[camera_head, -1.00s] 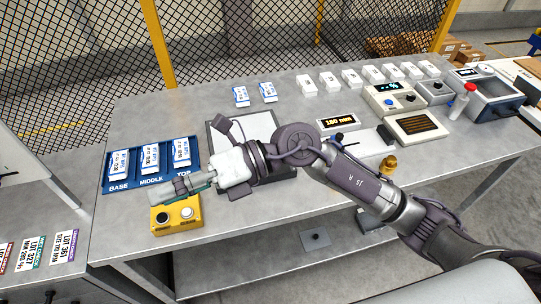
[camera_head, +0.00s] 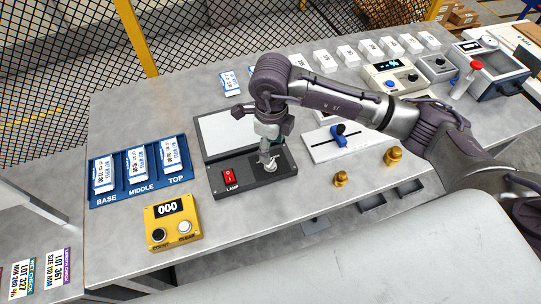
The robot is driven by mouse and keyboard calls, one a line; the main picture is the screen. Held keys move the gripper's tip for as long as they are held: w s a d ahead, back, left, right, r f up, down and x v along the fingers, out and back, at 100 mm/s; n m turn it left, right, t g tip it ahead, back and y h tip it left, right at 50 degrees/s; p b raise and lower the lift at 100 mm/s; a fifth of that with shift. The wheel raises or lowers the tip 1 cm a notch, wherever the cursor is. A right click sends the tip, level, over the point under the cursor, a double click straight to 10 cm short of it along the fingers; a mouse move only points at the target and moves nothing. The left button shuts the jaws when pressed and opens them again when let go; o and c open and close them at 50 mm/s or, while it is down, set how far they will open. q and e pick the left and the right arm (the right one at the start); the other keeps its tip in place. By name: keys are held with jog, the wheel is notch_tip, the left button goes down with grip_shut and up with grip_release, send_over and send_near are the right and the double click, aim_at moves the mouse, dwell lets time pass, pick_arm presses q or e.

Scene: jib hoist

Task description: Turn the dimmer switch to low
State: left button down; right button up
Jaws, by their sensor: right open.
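A black lamp panel (camera_head: 215,182) lies in front of a pale light plate (camera_head: 228,133) on the bench. A red rocker switch (camera_head: 230,178) labelled LAMP is at the panel's left. A small light-coloured knob (camera_head: 270,168), which looks like the dimmer, sits toward the panel's middle. My right gripper (camera_head: 269,158) points down right at this knob and is open, with the fingertips around or just above it; I cannot tell whether they touch. The gripper partly hides the knob and its markings. My left gripper is not in view.
A yellow counter box (camera_head: 172,222) stands at the front left. A blue tray (camera_head: 95,200) with white blocks lies behind it. A white slide device (camera_head: 340,143) with a blue handle and brass weights (camera_head: 393,155) are to the right, below my forearm.

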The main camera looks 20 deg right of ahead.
aim_at(270, 165)
jog(key=f, duration=0.2)
jog(key=f+p, duration=0.1)
jog(key=shift+w+f, duration=0.3)
jog(key=shift+f, duration=0.1)
notch_tip(270, 165, down, 2)
jog(key=shift+f+p, duration=0.2)
jog(key=shift+p, duration=0.1)
jog(key=shift+f, duration=0.75)
jog(key=c, duration=0.9)
grip_shut()
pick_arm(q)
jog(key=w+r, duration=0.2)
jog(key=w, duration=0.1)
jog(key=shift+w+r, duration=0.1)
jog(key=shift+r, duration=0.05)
